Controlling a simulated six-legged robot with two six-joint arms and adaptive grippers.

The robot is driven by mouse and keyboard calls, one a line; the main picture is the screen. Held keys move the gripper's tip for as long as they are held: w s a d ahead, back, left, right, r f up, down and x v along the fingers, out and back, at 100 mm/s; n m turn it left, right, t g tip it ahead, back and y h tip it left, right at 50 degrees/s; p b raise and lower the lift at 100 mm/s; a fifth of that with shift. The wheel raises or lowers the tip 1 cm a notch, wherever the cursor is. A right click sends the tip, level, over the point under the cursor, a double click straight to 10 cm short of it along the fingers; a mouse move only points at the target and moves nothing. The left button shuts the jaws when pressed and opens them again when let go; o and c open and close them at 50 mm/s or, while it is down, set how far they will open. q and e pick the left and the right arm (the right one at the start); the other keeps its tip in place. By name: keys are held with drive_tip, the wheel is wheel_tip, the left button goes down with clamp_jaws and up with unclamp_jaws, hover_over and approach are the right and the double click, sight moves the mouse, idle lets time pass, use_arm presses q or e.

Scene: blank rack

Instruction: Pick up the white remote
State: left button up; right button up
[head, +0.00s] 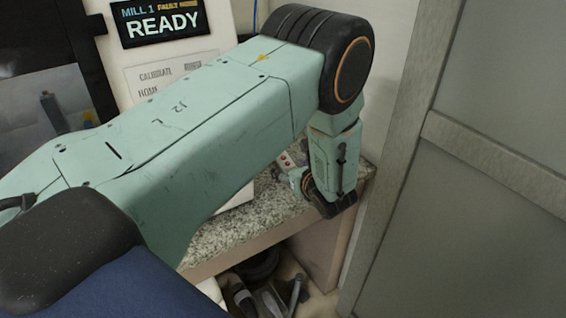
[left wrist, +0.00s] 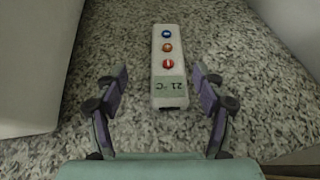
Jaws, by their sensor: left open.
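The white remote (left wrist: 168,58) lies on the speckled stone counter in the left wrist view, with blue, orange and red buttons and a small display reading 21 °C at its near end. My left gripper (left wrist: 160,82) is open, with one finger on each side of the remote's near end and a gap on both sides. In the head view a small part of the remote (head: 285,160) shows past my left arm, which hides most of it. My left gripper (head: 305,185) points down at the counter there, partly hidden by its own wrist. My right gripper is not in view.
The speckled counter (head: 238,232) ends at a front edge, with clutter on the floor below. A grey panelled door (head: 490,130) stands close on the right. A sign reading MILL 1 READY (head: 160,22) is at the back. Pale surfaces flank the remote in the left wrist view.

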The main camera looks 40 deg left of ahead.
sight(287, 162)
use_arm(q)
drive_tip(key=x, duration=0.3)
drive_tip(key=w+x, duration=0.1)
drive_tip(key=x, duration=0.1)
drive_tip(key=shift+s+d+b, duration=0.1)
drive_tip(key=shift+d+b, duration=0.25)
drive_tip(key=shift+a, duration=0.3)
drive_tip(key=shift+d, duration=0.1)
